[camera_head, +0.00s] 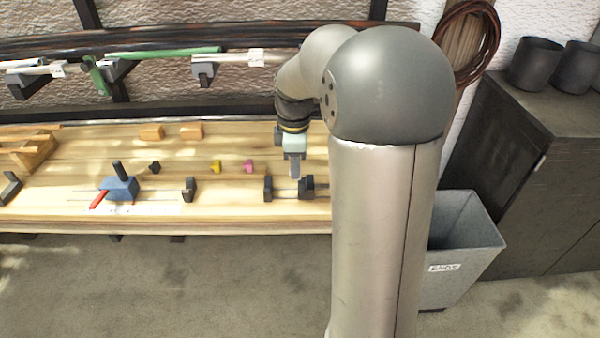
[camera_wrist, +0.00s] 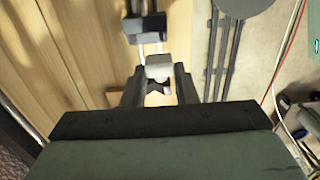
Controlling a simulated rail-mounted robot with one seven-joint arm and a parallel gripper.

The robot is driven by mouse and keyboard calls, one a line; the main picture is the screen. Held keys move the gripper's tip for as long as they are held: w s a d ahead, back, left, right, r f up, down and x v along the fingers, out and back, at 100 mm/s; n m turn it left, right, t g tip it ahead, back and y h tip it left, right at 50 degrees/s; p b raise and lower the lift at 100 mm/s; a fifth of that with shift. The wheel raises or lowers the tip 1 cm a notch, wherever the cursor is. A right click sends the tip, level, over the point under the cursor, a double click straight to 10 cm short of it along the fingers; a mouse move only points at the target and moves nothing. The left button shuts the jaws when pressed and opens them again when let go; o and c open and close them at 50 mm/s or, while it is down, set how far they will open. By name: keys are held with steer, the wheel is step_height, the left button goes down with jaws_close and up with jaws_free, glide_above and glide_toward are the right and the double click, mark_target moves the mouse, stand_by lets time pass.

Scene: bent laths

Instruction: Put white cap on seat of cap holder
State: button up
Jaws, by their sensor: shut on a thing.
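My gripper (camera_wrist: 158,88) is shut on a small white block, which I take as the white cap (camera_wrist: 158,67), in the wrist view. In the head view my gripper (camera_head: 295,172) points down over the right part of the workbench, close above dark fixtures. One dark block (camera_head: 268,188) is left of it and another (camera_head: 307,187) right of it. I cannot tell for sure which is the cap holder. The wrist view shows a dark block (camera_wrist: 145,27) with pale rods beyond the cap and a dark notched piece below it. The cap cannot be made out in the head view.
On the workbench (camera_head: 230,206) are yellow (camera_head: 216,166), pink (camera_head: 249,166) and black (camera_head: 154,167) small pieces, a blue block with a red handle (camera_head: 120,187) and another dark block (camera_head: 190,188). Laths lie on a rack behind. A grey bin (camera_head: 465,250) stands at right.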

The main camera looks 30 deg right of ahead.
steer(key=shift+w+d+f, duration=0.2)
steer(key=shift+d+f, duration=0.2)
steer(key=shift+f, duration=0.1)
steer(key=shift+w+d+f, duration=0.15)
steer(key=shift+d+f, duration=0.25)
steer(key=shift+f, duration=0.1)
step_height(320, 180, down, 2)
steer(key=shift+w+d+f, duration=0.15)
steer(key=shift+f, duration=0.6)
steer(key=shift+f, duration=0.2)
steer(key=o, duration=0.9)
steer(key=shift+o, duration=0.2)
